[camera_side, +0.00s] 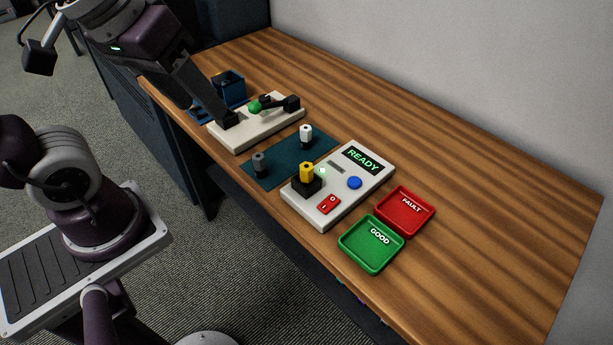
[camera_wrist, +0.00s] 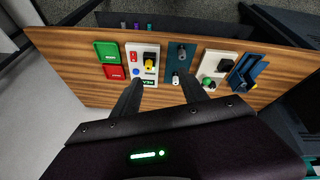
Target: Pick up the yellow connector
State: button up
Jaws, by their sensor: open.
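The yellow connector (camera_side: 306,172) stands upright in a black socket (camera_side: 307,186) on the white tester box (camera_side: 326,206). It also shows in the wrist view (camera_wrist: 149,65), to the left of the middle. My gripper (camera_wrist: 160,80) is open, with its two dark fingers spread apart and nothing between them. In the side view my arm reaches in from the upper left, over the far-left end of the table. My gripper is apart from the yellow connector.
A white connector (camera_side: 306,133) and a grey connector (camera_side: 259,161) stand on a dark teal mat (camera_side: 290,160). A white board (camera_side: 240,136) with a green ball and a blue holder (camera_side: 232,88) lie behind. A green tray (camera_side: 371,243) and red tray (camera_side: 405,211) sit right. The right table is clear.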

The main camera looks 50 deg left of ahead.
jog(key=w+d+f+n+g, duration=0.2)
jog(key=w+f+n, duration=0.2)
jog(key=w+n, duration=0.45)
jog(key=n+g, duration=0.3)
jog(key=n, duration=0.6)
send_over(307, 166)
notch_tip(307, 166, down, 10)
jog(key=shift+s, duration=0.1)
notch_tip(307, 166, down, 7)
jog(key=shift+f, duration=0.15)
grip_shut()
